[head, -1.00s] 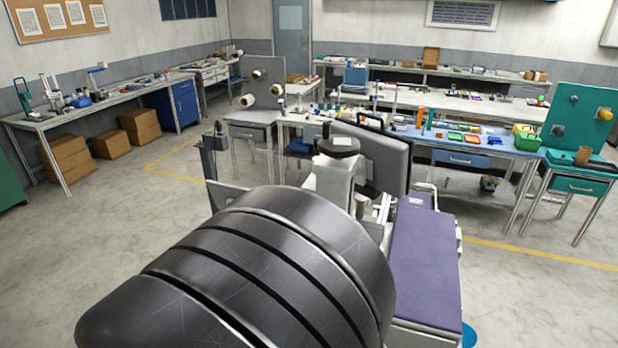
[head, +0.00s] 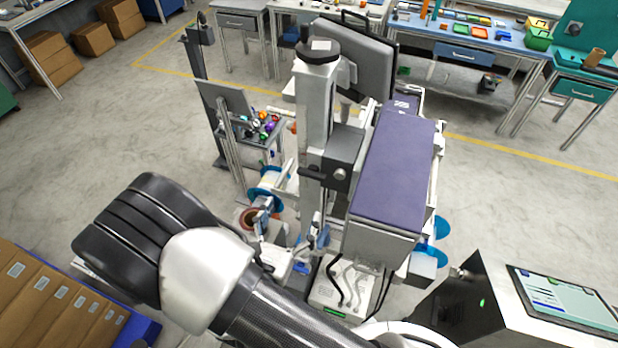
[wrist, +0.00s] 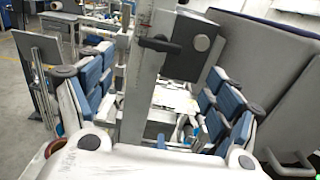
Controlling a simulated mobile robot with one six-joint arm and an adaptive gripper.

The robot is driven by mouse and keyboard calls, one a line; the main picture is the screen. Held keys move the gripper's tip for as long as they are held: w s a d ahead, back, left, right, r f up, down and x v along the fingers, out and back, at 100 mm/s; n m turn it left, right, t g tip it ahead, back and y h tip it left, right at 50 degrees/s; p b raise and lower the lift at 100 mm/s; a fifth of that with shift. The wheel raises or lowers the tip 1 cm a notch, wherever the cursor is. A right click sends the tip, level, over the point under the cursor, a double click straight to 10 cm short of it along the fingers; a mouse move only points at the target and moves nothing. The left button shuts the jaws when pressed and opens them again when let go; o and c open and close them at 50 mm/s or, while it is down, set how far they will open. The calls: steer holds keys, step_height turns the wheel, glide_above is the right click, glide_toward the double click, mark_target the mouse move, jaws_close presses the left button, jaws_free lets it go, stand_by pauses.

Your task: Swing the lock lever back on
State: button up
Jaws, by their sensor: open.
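A dark lever (wrist: 158,44) juts from the upright pale column (wrist: 140,75) in the wrist view, beside a black box with a round grey knob (wrist: 201,42). It looks like the lock lever. In the head view the lever (head: 312,175) is small, on the column left of the black box (head: 343,152). My gripper (wrist: 160,68) is open, with blue-padded fingers spread left and right in the wrist view. The column and lever appear between and beyond the fingers, with no contact visible. Nothing is held. Whether the lever is locked cannot be told.
Reels (head: 268,190) and a small shelf of coloured items (head: 262,125) are left. A console with a screen (head: 565,297) is lower right. Open floor lies left.

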mark_target(310, 177)
steer(key=p+x, duration=0.1)
steer(key=x, duration=0.9)
steer(key=shift+w+d, duration=0.15)
steer(key=shift+w, duration=0.15)
steer(key=shift+c, duration=0.4)
steer(key=c, duration=0.9)
